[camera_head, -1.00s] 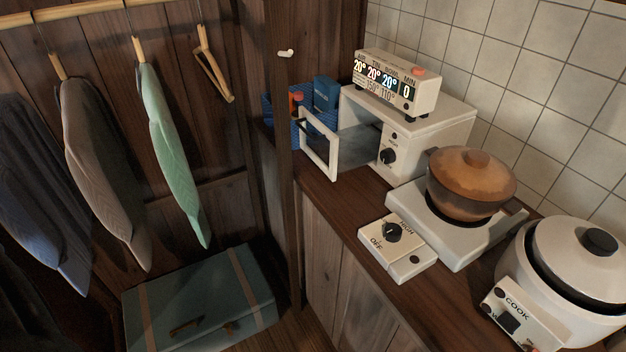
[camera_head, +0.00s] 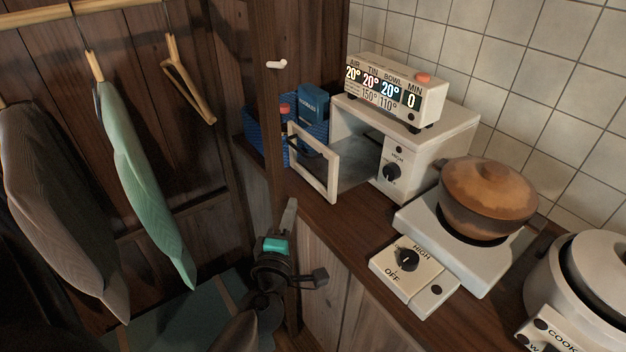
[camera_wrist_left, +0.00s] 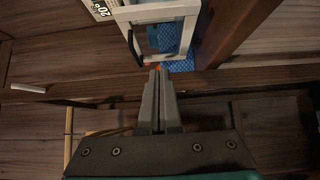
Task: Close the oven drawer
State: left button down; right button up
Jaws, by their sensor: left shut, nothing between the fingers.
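The small white oven (camera_head: 433,151) stands on the wooden counter, with its front opening uncovered. Its white-framed window door (camera_head: 333,180) stands open, swung out to the left of the opening. In the left wrist view the door frame (camera_wrist_left: 188,38) and its dark handle (camera_wrist_left: 134,48) lie just beyond my fingertips. My left gripper (camera_head: 291,207) is below the door, near the counter's front edge. Its fingers (camera_wrist_left: 160,72) are shut with nothing between them. They look apart from the door, though the exact gap is hard to tell. My right gripper is not in view.
A display box (camera_head: 398,90) sits on the oven. A blue basket (camera_head: 262,133) is behind the door. A wooden post (camera_head: 270,110) stands left of the counter. A hot plate (camera_head: 470,250) with a brown pot (camera_head: 488,200) and a rice cooker (camera_head: 575,285) stand to the right.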

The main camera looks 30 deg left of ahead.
pick_arm(q)
send_near(316, 169)
jog(key=w+a, duration=0.1)
jog(key=a, duration=0.3)
jog(key=w, duration=0.1)
jog(key=w+d+b, duration=0.1)
jog(key=w, duration=0.1)
jog(key=shift+w+d+r, duration=0.1)
jog(key=shift+w+d, duration=0.25)
jog(key=shift+w, duration=0.25)
jog(key=shift+w, duration=0.1)
